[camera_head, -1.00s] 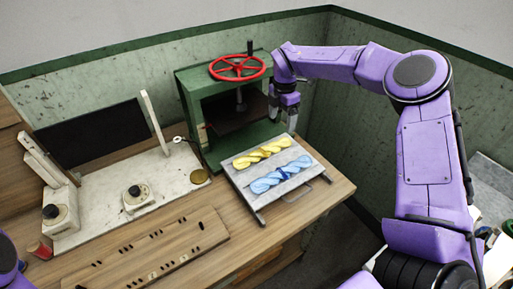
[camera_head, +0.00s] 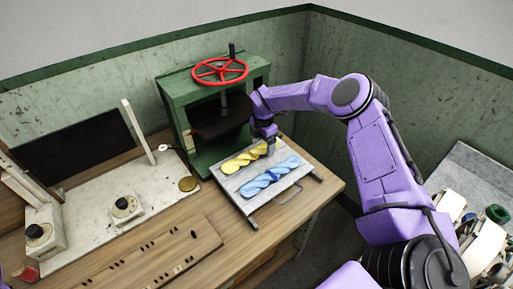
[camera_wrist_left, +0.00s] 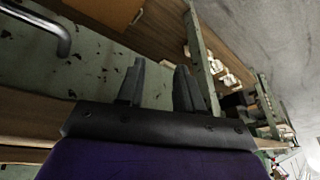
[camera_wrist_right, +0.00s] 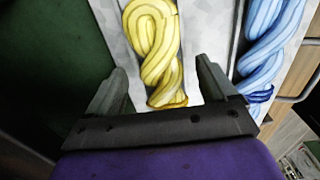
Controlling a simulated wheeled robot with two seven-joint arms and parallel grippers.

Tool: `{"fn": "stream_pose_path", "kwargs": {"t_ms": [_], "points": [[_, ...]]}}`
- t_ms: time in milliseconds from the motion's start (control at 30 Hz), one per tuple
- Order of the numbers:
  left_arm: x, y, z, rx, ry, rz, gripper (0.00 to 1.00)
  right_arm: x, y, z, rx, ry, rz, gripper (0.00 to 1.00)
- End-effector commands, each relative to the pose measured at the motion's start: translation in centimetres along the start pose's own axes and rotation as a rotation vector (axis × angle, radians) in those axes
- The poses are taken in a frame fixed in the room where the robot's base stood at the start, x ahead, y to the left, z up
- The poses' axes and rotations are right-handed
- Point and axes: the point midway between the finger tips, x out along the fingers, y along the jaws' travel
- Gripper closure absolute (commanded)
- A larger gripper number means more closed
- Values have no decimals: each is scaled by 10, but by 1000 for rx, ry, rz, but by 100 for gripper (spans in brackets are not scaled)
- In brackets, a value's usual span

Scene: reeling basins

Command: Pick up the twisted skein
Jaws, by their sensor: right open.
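A yellow twisted skein (camera_head: 245,158) and a blue twisted skein (camera_head: 270,177) lie side by side on a grey tray (camera_head: 247,205) in front of the green press. My right gripper (camera_head: 265,143) is over the far end of the yellow skein. In the right wrist view the yellow skein (camera_wrist_right: 155,50) runs up between the open fingers of my right gripper (camera_wrist_right: 160,85), and the blue skein (camera_wrist_right: 265,45) lies outside the right finger. I cannot tell whether the fingers touch the yellow skein. My left gripper (camera_wrist_left: 160,85) is open and empty in the left wrist view.
The green press (camera_head: 190,115) with a red handwheel (camera_head: 220,71) stands just behind the tray. A pale panel with knobs (camera_head: 125,206) and a wooden board with holes (camera_head: 160,255) lie to the left. Bare wooden tabletop (camera_head: 250,235) is in front.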

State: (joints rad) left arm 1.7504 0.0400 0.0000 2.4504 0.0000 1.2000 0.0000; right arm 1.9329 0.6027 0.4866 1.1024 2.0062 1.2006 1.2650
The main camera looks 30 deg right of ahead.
Motion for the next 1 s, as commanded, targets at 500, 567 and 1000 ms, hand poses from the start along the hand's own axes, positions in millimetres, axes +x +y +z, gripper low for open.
{"fn": "stream_pose_path", "kwargs": {"t_ms": [500, 567, 1000], "points": [[0, 0, 0, 0, 0, 0, 64, 4, 0, 1, 1, 0, 2, 77], [0, 0, 0, 0, 0, 0, 64, 3, 0, 1, 1, 0, 2, 77], [18, 2, 7, 0, 0, 0, 64, -35, -5, -6, -1, 4, 7, 77]]}}
